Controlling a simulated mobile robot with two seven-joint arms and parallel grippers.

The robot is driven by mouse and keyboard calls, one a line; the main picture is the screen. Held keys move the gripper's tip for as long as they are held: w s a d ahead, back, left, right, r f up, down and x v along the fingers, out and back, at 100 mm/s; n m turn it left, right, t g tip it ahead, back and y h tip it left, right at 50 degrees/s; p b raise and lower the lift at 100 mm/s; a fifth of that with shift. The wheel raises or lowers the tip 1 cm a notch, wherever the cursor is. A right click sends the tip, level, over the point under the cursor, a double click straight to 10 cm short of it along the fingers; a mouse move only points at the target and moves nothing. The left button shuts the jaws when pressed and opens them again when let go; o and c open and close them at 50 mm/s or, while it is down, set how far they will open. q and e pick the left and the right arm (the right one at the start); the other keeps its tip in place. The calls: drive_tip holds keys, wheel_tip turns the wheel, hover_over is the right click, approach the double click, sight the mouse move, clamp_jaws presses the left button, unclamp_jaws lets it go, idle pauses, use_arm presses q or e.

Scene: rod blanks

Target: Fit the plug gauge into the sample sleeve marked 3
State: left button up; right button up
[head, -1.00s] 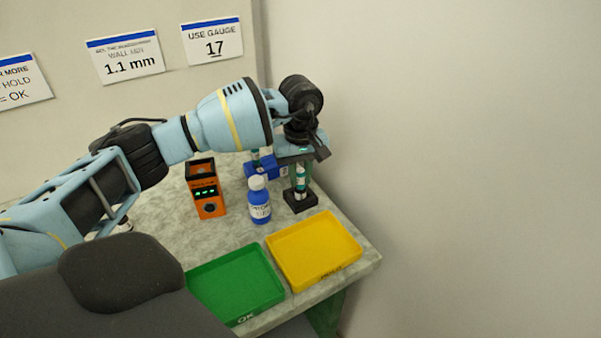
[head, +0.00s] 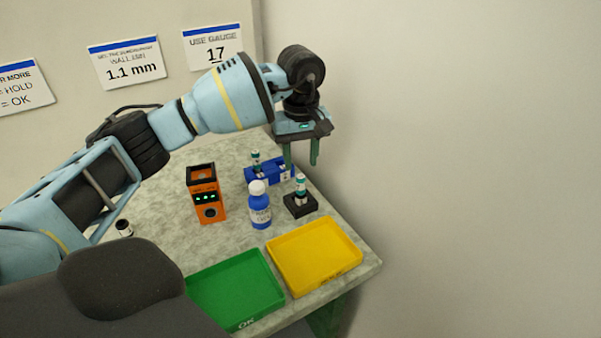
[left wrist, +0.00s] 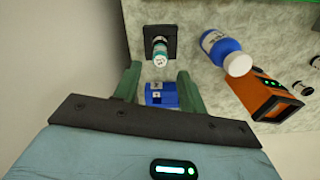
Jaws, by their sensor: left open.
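A teal-and-white cylinder (head: 300,187) with a dark top stands upright in a small black block (head: 297,208). It also shows in the left wrist view (left wrist: 160,54). I cannot tell whether it is the plug gauge, a sleeve, or one inside the other; no 3 is legible. A blue rack (head: 262,176) behind and left holds another teal-topped piece (head: 255,157); the rack also shows in the left wrist view (left wrist: 162,96). My left gripper (head: 301,163) is open and empty, fingers down, above and behind the cylinder. My right gripper is not in view.
A blue bottle (head: 260,208) stands left of the black block, with an orange device (head: 207,195) farther left. A yellow tray (head: 345,268) and a green tray (head: 268,303) lie in front. A small black-and-white piece (head: 124,228) stands at left. A wall rises close on the right.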

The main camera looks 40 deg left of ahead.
use_arm(q)
wheel_tip(320, 180, up, 6)
drive_tip(key=shift+f, duration=0.1)
idle(0.6)
